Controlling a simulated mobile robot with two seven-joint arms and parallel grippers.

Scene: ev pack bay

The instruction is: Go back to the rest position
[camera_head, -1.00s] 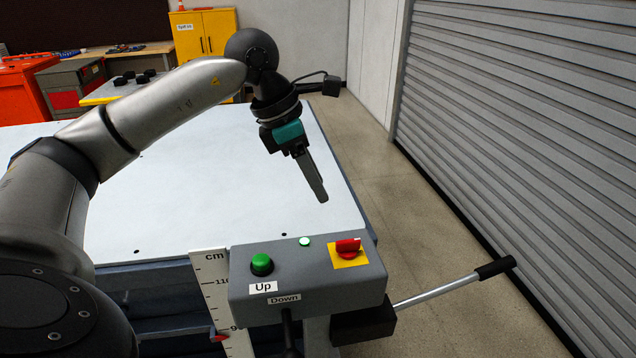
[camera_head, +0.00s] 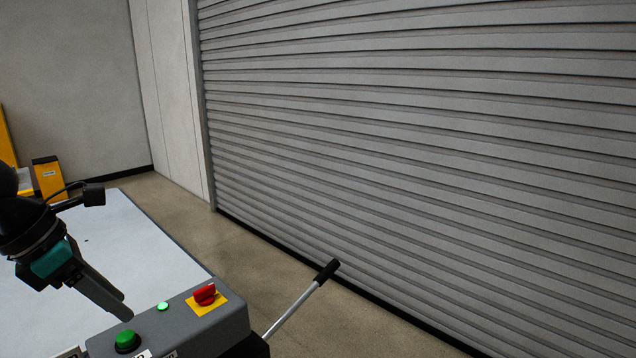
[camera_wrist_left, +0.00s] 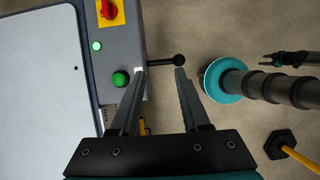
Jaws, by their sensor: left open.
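My left gripper (camera_head: 122,311) is at the lower left of the head view, above the near end of the white table top and beside the grey control box. In the left wrist view its two fingers (camera_wrist_left: 158,70) are apart with nothing between them. The control box (camera_head: 195,335) carries a green button (camera_head: 127,341), a small lit green lamp (camera_head: 163,306) and a red rotary switch (camera_head: 205,294) on a yellow plate.
The white table top (camera_head: 150,256) lies at the left. A lever with a black grip (camera_head: 327,271) sticks out right of the control box. A grey roller shutter (camera_head: 420,150) fills the right. Bare floor (camera_head: 255,250) lies between table and shutter.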

